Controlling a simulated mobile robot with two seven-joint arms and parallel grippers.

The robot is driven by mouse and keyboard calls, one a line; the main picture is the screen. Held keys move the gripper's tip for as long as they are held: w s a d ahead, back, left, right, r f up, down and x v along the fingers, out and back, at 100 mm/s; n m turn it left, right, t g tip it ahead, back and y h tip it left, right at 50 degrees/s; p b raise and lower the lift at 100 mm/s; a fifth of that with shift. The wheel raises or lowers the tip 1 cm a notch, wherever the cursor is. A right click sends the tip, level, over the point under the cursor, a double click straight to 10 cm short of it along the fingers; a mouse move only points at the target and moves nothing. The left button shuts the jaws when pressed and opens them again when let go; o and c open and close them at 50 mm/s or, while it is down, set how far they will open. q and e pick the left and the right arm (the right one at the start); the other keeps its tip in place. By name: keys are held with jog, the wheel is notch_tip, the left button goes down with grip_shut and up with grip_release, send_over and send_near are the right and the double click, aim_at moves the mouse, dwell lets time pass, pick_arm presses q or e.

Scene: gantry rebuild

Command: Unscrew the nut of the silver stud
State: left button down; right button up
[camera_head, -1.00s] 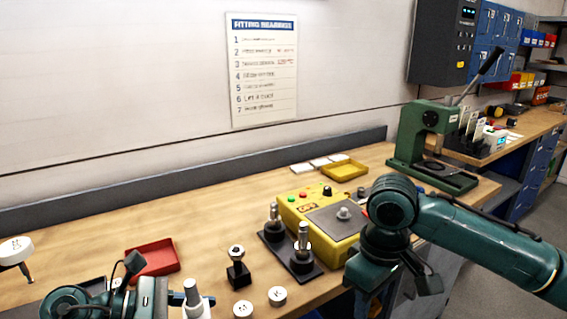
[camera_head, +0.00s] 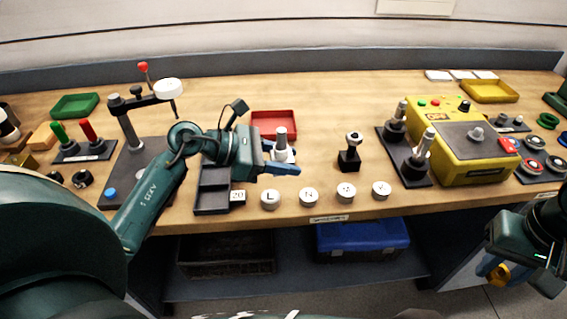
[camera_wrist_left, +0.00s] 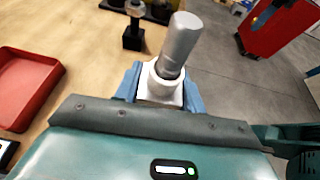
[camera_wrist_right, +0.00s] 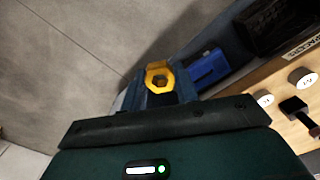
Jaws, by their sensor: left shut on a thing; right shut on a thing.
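The silver stud (camera_head: 281,138) is a smooth grey cylinder rising from a white base. My left gripper (camera_head: 283,163) is shut on that base, over the middle of the bench. In the left wrist view the stud (camera_wrist_left: 179,45) stands up between the blue fingers, and no nut shows on it. A yellow hex nut (camera_wrist_right: 158,78) with a dark hole is held in my right gripper (camera_wrist_right: 158,95). In the head view this nut (camera_head: 498,274) is at the lower right, in front of the bench edge and well apart from the stud.
A red tray (camera_head: 274,120) lies behind the left gripper. A black stand (camera_head: 350,158) with a metal top is to its right. Several round white lettered pieces line the front edge. The yellow box (camera_head: 470,160) and black plate (camera_head: 405,160) with metal posts are further right.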

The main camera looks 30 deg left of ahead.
pick_arm(q)
jog(key=w, duration=0.2)
jog(key=w+a+f, duration=0.1)
jog(key=w, duration=0.1)
jog(key=w+a, duration=0.1)
jog(key=w, duration=0.2)
jog(key=shift+w+f, duration=0.1)
jog(key=shift+f, duration=0.1)
jog(key=shift+w+a+f, duration=0.15)
jog(key=shift+w+f, duration=0.05)
jog(key=shift+w, duration=0.15)
jog(key=shift+f+b, duration=1.65)
jog(key=shift+f, duration=1.15)
jog(key=c, duration=1.1)
grip_release()
jog(key=o, duration=0.3)
jog(key=shift+o, duration=0.2)
jog(key=shift+s+f, duration=0.1)
